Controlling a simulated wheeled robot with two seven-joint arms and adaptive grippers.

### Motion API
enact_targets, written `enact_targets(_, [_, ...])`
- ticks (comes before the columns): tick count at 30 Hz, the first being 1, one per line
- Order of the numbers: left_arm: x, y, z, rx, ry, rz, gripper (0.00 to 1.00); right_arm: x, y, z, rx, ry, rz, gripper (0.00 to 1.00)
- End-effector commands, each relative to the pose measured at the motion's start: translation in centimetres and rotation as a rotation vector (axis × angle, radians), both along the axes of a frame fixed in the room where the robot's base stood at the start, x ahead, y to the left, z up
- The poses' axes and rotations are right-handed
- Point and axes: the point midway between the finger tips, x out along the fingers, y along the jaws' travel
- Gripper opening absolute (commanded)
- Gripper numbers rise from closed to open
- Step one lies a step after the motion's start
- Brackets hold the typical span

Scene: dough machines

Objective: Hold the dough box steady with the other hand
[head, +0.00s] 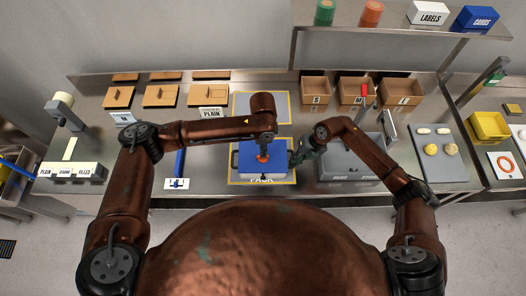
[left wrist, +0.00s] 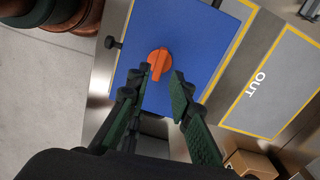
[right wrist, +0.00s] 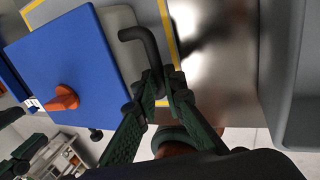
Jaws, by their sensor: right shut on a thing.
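The dough box has a blue lid (head: 248,163) with an orange knob (head: 263,158) and stands in the yellow-outlined pack area. In the right wrist view its pale body (right wrist: 122,35) and bent black side handle (right wrist: 137,35) show. My right gripper (head: 297,157) is at the box's right side, and the right wrist view shows its fingers (right wrist: 163,88) shut on the handle. My left gripper (left wrist: 163,74) is open over the blue lid, with the orange knob (left wrist: 158,63) just ahead of its fingertips, not gripped. In the head view my left forearm hides the left fingers.
A grey machine (head: 345,165) with a red-knobbed lever (head: 364,90) stands close to the right of the box. A grey OUT mat (left wrist: 280,85) lies clear behind the box.

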Motion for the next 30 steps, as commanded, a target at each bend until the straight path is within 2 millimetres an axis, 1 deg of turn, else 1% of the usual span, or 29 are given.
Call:
enact_targets(3, [0.0, 0.0, 1.4, -0.001, -0.001, 0.001, 0.2, -0.1, -0.1, -0.2, -0.004, 0.002, 0.0, 0.0])
enact_targets(5, [0.0, 0.0, 2.0, 0.0, -0.001, 0.001, 0.2, -0.1, -0.1, -0.2, -0.004, 0.002, 0.0, 0.0])
enact_targets(13, [0.0, 0.1, 2.2, 0.001, 0.0, 0.001, 0.2, -0.1, -0.1, -0.2, -0.004, 0.002, 0.0, 0.0])
enact_targets(17, [0.1, 0.0, 3.1, -0.001, -0.002, 0.001, 0.2, -0.1, -0.1, -0.2, -0.004, 0.002, 0.0, 0.0])
enact_targets(20, [0.1, 0.1, 4.7, -0.001, -0.002, 0.001, 0.2, -0.1, -0.1, -0.2, -0.003, 0.002, 0.0, 0.0])
enact_targets(27, [0.1, 0.0, 9.8, -0.001, -0.003, 0.001, 0.2, -0.1, -0.1, -0.1, -0.003, 0.002, 0.0, 0.0])
enact_targets(30, [0.1, 0.1, 11.6, 0.0, -0.003, 0.001, 0.2, -0.1, -0.1, -0.1, -0.003, 0.002, 0.0, 0.0])
